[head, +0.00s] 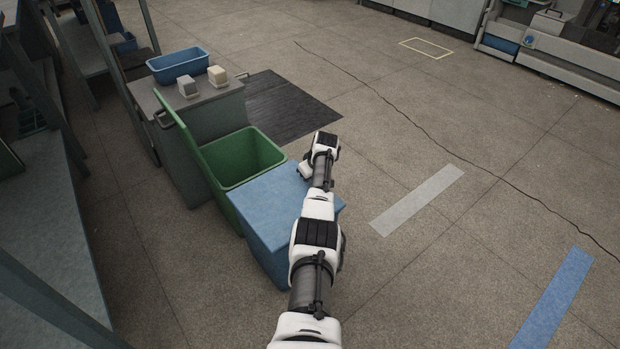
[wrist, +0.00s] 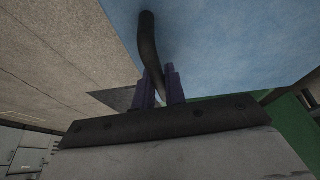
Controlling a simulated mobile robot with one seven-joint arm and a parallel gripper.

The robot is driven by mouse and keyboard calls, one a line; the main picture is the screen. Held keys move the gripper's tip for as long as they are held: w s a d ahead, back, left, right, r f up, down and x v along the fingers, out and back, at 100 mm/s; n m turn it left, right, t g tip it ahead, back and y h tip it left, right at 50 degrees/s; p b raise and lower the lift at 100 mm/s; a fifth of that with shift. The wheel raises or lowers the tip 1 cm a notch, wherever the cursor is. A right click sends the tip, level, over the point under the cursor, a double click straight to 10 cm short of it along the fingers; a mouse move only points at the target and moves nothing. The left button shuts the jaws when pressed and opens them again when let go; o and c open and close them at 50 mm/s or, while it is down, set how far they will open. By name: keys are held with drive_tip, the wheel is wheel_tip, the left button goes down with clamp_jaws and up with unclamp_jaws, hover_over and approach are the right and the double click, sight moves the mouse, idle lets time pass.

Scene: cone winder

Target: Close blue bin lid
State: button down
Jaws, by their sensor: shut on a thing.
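The blue bin (head: 262,240) stands in the middle of the head view, right of the green bin. Its blue lid (head: 272,200) lies flat over the top, with no opening showing. My gripper (head: 304,171) is at the lid's far right edge. In the wrist view the two purple fingers of my gripper (wrist: 160,78) are shut on a dark curved handle (wrist: 148,35) that joins the blue lid surface (wrist: 230,40). In the head view the handle is hidden by my gripper, and my arm covers part of the lid's right side.
The green bin (head: 232,157) beside it is open, its green lid (head: 178,137) raised on the left. A grey cabinet (head: 213,103) behind carries a blue tray (head: 178,66) and two small blocks. A dark mat (head: 285,105) lies behind. Floor on the right is clear.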

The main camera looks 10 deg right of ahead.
drive_tip(key=shift+d+f, duration=0.1)
drive_tip(key=shift+f, duration=0.2)
drive_tip(key=c, duration=1.7)
unclamp_jaws()
drive_tip(key=shift+f, duration=0.2)
drive_tip(key=shift+c, duration=0.2)
drive_tip(key=shift+r, duration=0.1)
drive_tip(key=shift+r, duration=0.5)
drive_tip(key=p+v, duration=0.4)
drive_tip(key=v, duration=0.9)
drive_tip(key=shift+s+f, duration=0.1)
